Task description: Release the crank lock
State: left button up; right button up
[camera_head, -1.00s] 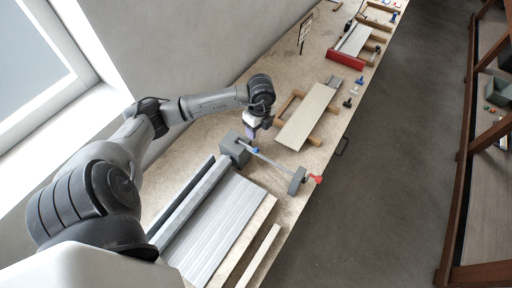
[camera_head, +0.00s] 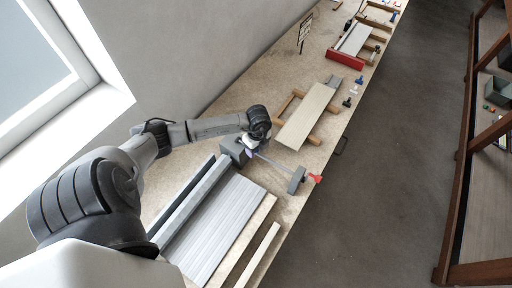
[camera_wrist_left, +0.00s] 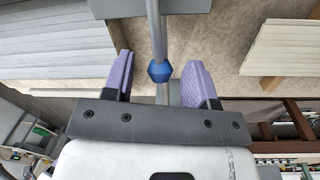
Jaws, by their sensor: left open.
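A blue faceted collar (camera_wrist_left: 160,72), which looks like the crank lock, sits around a thin grey rod (camera_wrist_left: 153,25). My left gripper (camera_wrist_left: 158,78) has purple fingers. It is open, with one finger on each side of the collar and a visible gap to each. In the head view, my left gripper (camera_head: 250,151) is beside the grey block (camera_head: 233,150) and hides the collar. The rod (camera_head: 273,163) runs from there to a grey block (camera_head: 297,180) with a red handle (camera_head: 316,178) at the bench edge. My right gripper is not in view.
Grey shutter profiles (camera_head: 215,225) lie on the bench in front of the rod. A pale board (camera_head: 307,117) on wooden strips lies beyond it. Small blue and black items (camera_head: 347,102) stand near the bench's right edge.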

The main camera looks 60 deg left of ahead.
pick_arm(q)
grip_shut()
dwell(0.4)
